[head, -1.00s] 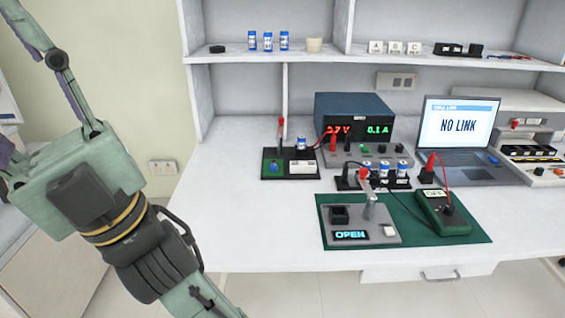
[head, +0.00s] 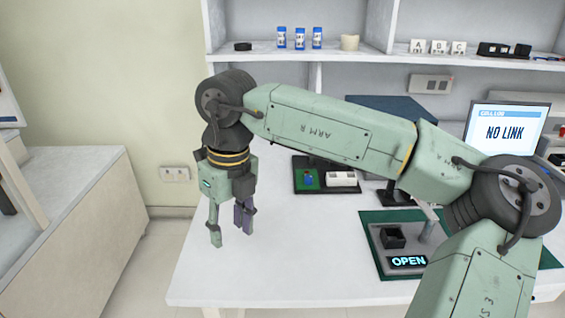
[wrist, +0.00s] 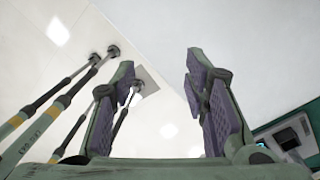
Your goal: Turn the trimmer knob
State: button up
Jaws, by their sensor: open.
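A small blue part (head: 309,179), which looks like the trimmer knob, sits on a green square of a black board (head: 327,188) left of centre on the bench. It is too small to make out its shape or angle. My gripper (head: 231,230) points down over the left part of the bench, to the left of the board and apart from it. It is open and empty; in the wrist view its fingers (wrist: 158,82) stand wide apart with only the bench edge and floor beyond.
A white block (head: 341,179) is on the same board. A fixture showing OPEN (head: 408,262) stands on a green mat (head: 376,216) at right. My arm hides much of the power supply (head: 385,104). The bench's front left is clear.

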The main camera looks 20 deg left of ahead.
aim_at(308, 178)
jog(key=i, duration=1.15)
